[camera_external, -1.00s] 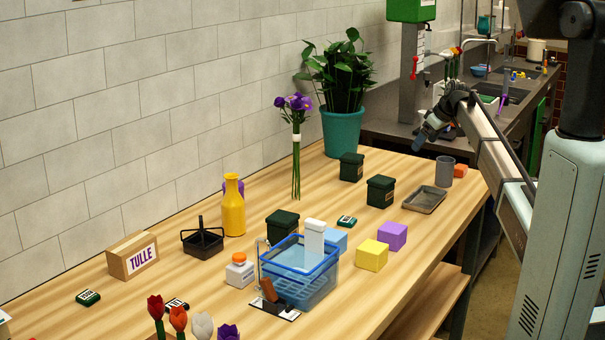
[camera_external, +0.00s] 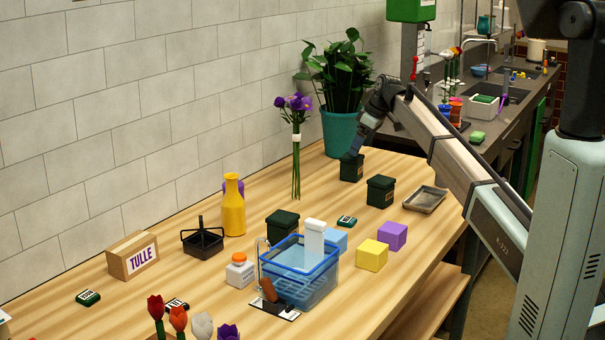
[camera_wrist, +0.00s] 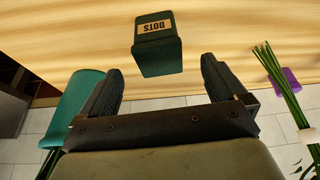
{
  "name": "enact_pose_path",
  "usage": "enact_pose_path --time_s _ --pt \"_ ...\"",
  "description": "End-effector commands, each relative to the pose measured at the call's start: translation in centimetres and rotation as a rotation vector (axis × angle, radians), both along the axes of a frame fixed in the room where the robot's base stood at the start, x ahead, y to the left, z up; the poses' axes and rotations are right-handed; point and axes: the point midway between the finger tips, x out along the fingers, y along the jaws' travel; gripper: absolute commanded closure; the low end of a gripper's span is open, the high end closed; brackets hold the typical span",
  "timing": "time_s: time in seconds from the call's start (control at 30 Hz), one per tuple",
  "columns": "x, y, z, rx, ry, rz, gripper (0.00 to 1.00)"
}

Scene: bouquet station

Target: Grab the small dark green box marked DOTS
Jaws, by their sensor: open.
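The dark green box marked DOTS (camera_wrist: 157,48) shows in the wrist view, upper middle, with a tan label. It lies ahead of my gripper (camera_wrist: 162,72), roughly centred between the two spread fingers, which are open and empty. In the external view the box by my gripper appears to be the rear dark green box (camera_external: 350,170) on the table, in front of the plant pot. My gripper (camera_external: 354,152) comes down over it there and hides part of its top. I cannot tell whether they touch.
Two similar dark green boxes stand nearby, one to the right (camera_external: 380,192) and one toward the front (camera_external: 281,226). The teal plant pot (camera_external: 341,135) is close behind. Purple flowers (camera_external: 296,150) stand left, and a grey tray (camera_external: 425,200) lies right.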

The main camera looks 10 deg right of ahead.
Motion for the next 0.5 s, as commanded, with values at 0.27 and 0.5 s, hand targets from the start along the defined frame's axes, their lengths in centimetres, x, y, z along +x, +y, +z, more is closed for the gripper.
enact_pose_path --time_s 0.27,0.5 --pt "1.0 1.2 -3.7 0.000 0.000 0.000 0.02" --pt "1.4 1.6 -4.8 0.000 0.000 0.000 0.02"
